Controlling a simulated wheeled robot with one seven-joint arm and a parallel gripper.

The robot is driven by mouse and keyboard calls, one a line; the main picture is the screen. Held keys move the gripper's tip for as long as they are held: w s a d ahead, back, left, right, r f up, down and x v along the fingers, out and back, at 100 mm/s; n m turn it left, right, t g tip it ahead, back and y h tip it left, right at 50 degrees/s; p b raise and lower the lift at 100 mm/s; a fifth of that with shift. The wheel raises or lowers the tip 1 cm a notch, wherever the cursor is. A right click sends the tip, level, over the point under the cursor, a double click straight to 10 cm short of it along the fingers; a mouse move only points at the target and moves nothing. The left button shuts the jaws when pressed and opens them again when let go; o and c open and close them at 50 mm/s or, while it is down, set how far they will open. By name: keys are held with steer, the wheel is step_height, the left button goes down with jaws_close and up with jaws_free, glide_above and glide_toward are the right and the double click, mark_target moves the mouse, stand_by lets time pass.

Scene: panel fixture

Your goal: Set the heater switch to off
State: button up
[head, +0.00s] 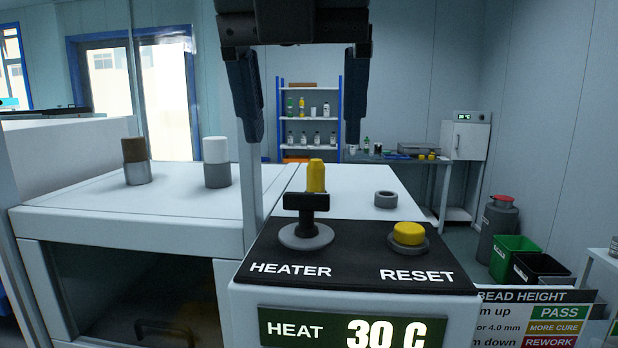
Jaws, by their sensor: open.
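The heater switch (306,220) stands on the black panel (360,264) above the label HEATER. It has a round grey base and an upright stem with a dark crossbar on top. My gripper (302,140) is open and empty, its two dark fingers pointing down, above and apart from the switch. A green display (342,329) below the panel reads HEAT 30 C. No on or off mark shows by the switch.
A yellow RESET button (408,234) sits right of the switch. A yellow peg (316,176) and a grey ring (386,199) stand behind the panel. Two capped cylinders (135,160) (216,161) stand on the white top at left. A clear pane's post (248,130) rises left of the panel.

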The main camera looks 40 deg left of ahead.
mark_target(307, 194)
steer(key=p+x, duration=0.1)
steer(key=x, duration=0.6)
steer(key=shift+f+p, duration=0.25)
steer(key=shift+p, duration=0.05)
steer(key=shift+c, duration=0.2)
steer(key=c, duration=1)
